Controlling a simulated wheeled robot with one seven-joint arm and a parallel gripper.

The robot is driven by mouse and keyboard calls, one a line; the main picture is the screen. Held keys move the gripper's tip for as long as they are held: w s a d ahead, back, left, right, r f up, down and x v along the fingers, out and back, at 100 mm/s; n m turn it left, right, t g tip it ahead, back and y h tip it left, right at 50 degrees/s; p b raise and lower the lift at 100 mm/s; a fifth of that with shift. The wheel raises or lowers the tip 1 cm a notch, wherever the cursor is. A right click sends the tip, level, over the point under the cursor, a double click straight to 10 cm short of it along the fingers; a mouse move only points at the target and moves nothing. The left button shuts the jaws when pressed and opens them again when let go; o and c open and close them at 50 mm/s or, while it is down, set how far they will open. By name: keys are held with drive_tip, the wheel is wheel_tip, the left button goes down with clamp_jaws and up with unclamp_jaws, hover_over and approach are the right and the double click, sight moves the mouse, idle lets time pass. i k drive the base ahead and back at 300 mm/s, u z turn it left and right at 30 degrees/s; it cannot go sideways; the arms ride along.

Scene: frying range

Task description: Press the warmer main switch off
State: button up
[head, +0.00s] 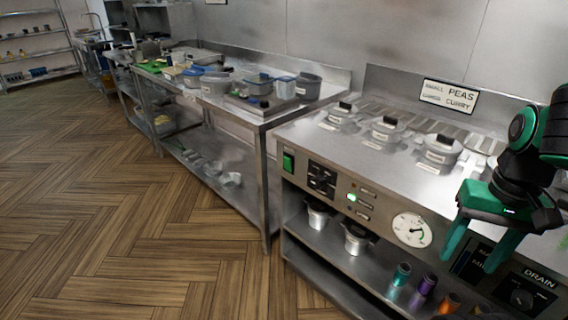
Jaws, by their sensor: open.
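The steel warmer counter (392,165) stands at the right, its control panel along the front. A green rocker switch (288,161) sits at the panel's left end; its label is not readable, so I cannot confirm that it is the main switch. To its right are a black switch block (321,180) and a lit green indicator (351,197). My gripper (467,264) is at the right, open and empty, fingers pointing down in front of the panel's right part. It is well apart from the green switch and partly covers a dark labelled panel there.
Lidded pots (440,150) stand in the warmer top. A round gauge (412,230) and a DRAIN knob (522,298) are on the front. Metal pots (356,239) and coloured containers sit on the shelf below. A steel table (262,122) adjoins left; the wooden floor (130,210) is clear.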

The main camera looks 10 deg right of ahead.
sight(286, 162)
drive_tip(key=z, duration=0.05)
drive_tip(key=k, duration=0.65)
drive_tip(key=u, duration=0.45)
drive_tip(key=i, duration=1.6)
drive_tip(key=z, duration=0.4)
